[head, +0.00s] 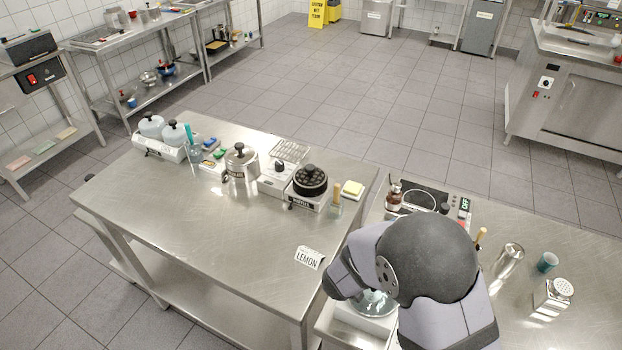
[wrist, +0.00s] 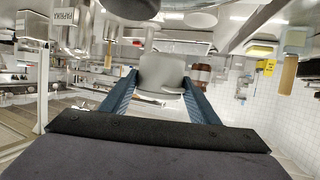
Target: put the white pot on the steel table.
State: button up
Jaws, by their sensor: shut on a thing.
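My gripper (wrist: 162,82) is shut on the white pot (wrist: 162,70), which sits between its two blue fingers in the wrist view. The wrist view is turned upside down, and the pot's far side is hidden. In the head view my arm covers the gripper, and I cannot make out the pot there. The steel table (head: 200,240) stands to the left of my arm in the head view. Its front part is bare apart from a LEMON sign (head: 309,258) at the right edge.
On the right counter are a hob (head: 424,198), a steel cylinder (head: 509,259) and a shaker (head: 553,296).

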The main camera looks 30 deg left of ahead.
jog(key=s+a+n+y+b, duration=0.2)
jog(key=a+n+y+b, duration=0.15)
jog(key=a, duration=0.85)
jog(key=s+a+r+n+y+b, duration=0.1)
jog(key=a+n+y+b, duration=0.25)
jog(key=a, duration=0.75)
jog(key=s+a+n+y+b, duration=0.2)
jog(key=a+y, duration=0.2)
jog(key=a, duration=0.8)
jog(key=shift+g, duration=0.4)
jog(key=shift+d+f, duration=0.15)
jog(key=shift+f, duration=2.3)
jog(key=shift+d+f, duration=0.1)
jog(key=shift+f, duration=2.3)
jog(key=shift+f, duration=0.2)
jog(key=o, duration=1.3)
